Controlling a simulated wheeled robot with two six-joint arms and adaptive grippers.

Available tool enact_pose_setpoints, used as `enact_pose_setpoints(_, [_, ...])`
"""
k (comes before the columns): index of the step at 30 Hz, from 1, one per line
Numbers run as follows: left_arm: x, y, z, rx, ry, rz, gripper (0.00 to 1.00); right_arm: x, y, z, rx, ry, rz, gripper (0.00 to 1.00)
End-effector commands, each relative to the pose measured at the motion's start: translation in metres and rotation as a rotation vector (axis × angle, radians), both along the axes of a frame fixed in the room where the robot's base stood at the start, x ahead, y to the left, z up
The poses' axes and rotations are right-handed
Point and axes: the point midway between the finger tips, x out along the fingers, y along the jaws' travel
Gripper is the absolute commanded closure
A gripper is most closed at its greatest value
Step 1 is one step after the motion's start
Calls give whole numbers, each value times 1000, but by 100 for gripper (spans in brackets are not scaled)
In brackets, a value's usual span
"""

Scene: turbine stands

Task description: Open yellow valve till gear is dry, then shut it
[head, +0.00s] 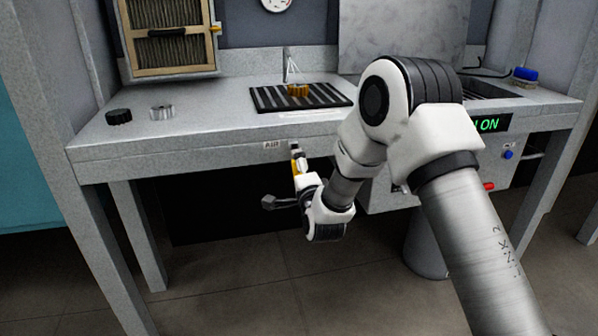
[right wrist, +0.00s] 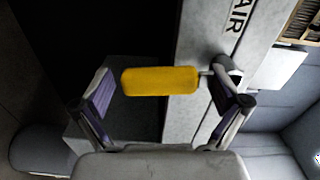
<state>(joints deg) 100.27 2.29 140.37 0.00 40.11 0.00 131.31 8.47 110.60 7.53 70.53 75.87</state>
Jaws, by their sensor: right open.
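The yellow valve handle (head: 295,167) is at the bench's front edge, just below the AIR label (head: 272,145). In the head view it looks roughly upright, partly hidden by my right gripper (head: 287,182). In the right wrist view the yellow handle (right wrist: 160,81) lies between the spread fingers of my right gripper (right wrist: 166,98), its length running from finger to finger. The gripper is open, with no clear grip on the handle. The brass-coloured gear (head: 298,90) sits on a black slatted grate (head: 265,100) below a thin nozzle (head: 291,68). Whether it is wet cannot be told. My left gripper is out of view.
A black cap (head: 118,117) and a metal ring (head: 162,112) stand on the left of the bench (head: 215,133). A framed filter (head: 168,38) is at the back left. A green ON display (head: 489,124), a blue knob (head: 508,154) and a blue-topped item (head: 525,75) are at the right.

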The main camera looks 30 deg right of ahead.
Motion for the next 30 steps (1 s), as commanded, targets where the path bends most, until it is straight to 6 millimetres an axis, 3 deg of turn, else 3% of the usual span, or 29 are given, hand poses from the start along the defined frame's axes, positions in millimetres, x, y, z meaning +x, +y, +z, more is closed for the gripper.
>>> enact_pose_setpoints(5, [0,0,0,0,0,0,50,-16,4,-1,0,2,1,2])
enact_pose_setpoints(12, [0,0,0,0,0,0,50,-75,19,-1,0,3,2,2])
enact_pose_setpoints(18, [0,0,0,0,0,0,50,-110,27,0,0,1,0,2])
enact_pose_setpoints(30, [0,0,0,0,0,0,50,-116,28,0,0,-1,0,2])
